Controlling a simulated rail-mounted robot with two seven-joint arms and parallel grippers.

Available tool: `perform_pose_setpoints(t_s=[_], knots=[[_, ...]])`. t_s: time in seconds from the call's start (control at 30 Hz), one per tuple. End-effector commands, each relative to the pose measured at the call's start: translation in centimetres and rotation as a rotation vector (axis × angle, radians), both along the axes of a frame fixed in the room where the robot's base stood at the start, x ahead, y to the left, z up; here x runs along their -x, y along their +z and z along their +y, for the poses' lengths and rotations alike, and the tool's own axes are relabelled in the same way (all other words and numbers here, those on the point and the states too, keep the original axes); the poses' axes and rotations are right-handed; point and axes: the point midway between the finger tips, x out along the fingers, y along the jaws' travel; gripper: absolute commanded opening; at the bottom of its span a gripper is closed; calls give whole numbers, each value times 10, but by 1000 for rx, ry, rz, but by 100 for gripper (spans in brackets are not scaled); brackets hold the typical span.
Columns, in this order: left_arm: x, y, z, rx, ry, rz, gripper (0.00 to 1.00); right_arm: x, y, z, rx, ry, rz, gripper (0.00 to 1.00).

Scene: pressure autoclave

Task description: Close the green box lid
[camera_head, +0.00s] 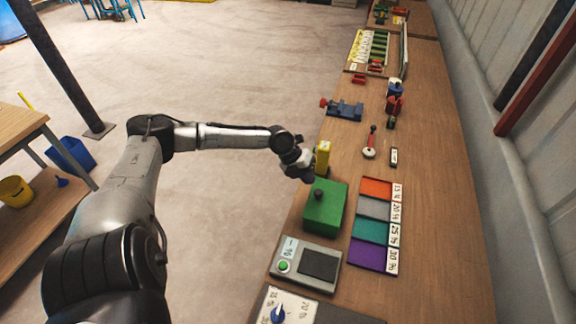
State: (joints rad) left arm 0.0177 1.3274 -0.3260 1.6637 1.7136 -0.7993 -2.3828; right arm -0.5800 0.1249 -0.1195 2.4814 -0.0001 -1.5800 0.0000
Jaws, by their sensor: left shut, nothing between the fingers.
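The green box (328,214) stands on the long wooden bench, near its left edge. Its top shows as a flat green face with a dark round knob (319,194) near its left side. The top looks covered, but I cannot tell whether the lid sits fully down. My left gripper (307,176) is just beyond the box's far left corner, close above it. Its fingers are small in view and shut with nothing between them; whether they touch the box is unclear. My right gripper is not in view.
A yellow upright block (323,156) stands right behind the gripper. A rack of coloured plates (373,234) lies right of the box, a grey scale (305,263) in front. A blue vise (345,110) is farther back. The bench's right strip is clear.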

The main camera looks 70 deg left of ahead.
Motion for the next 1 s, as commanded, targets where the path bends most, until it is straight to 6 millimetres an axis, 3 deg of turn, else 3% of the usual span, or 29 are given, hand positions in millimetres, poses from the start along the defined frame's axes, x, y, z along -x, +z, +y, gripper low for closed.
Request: perform_pose_setpoints(t_s=[0.4, 0.7, 1.0], knots=[[31, 16, 27, 0, 0, 2, 0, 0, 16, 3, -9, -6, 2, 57], [46, 23, 40, 4, 1, -1, 0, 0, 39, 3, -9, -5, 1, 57], [51, 23, 45, 2, 0, -5, 0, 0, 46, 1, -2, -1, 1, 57]])
